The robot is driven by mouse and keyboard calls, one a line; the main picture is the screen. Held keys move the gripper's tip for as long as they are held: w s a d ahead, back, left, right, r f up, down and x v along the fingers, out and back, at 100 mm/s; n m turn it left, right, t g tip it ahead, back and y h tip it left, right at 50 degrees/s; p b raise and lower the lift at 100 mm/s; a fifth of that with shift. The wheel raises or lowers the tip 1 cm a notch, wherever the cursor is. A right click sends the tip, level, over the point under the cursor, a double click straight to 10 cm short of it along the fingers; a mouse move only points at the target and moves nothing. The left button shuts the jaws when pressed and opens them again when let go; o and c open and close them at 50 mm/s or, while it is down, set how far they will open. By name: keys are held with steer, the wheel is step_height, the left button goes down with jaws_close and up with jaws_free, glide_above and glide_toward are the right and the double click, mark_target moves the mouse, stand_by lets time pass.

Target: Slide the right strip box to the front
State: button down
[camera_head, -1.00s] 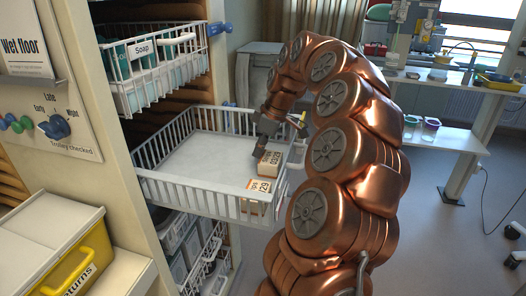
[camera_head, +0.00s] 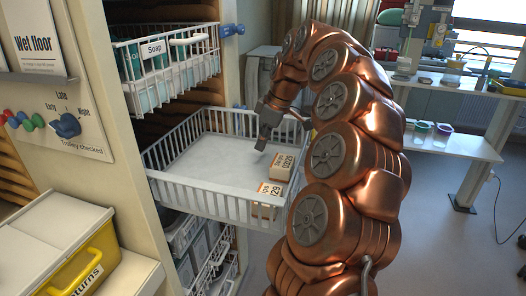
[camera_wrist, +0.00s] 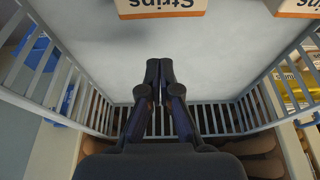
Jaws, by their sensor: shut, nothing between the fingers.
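A pulled-out white wire basket (camera_head: 195,196) holds two white-and-orange strip boxes at its right end. The farther box (camera_head: 284,166) is the right one in the head view. The nearer box (camera_head: 266,200) stands close to the basket's near wall. In the wrist view one box (camera_wrist: 160,8) is at the top middle and the other (camera_wrist: 297,8) at the top right, both cut off by the frame edge. My gripper (camera_head: 261,146) is inside the basket, shut and empty, left of the farther box with a gap. Its fingertips (camera_wrist: 160,68) point towards the top-middle box.
An upper basket (camera_head: 170,68) labelled Soap hangs above to the left. Further baskets (camera_head: 205,255) are below. A yellow bin (camera_head: 80,270) stands at the lower left. The basket floor left of the boxes is clear. Railings enclose the basket.

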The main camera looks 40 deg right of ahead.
steer(key=shift+w+a+r, duration=0.1)
steer(key=shift+r, duration=0.3)
steer(key=b+v, duration=0.1)
steer(key=v, duration=0.5)
steer(key=shift+r, duration=0.15)
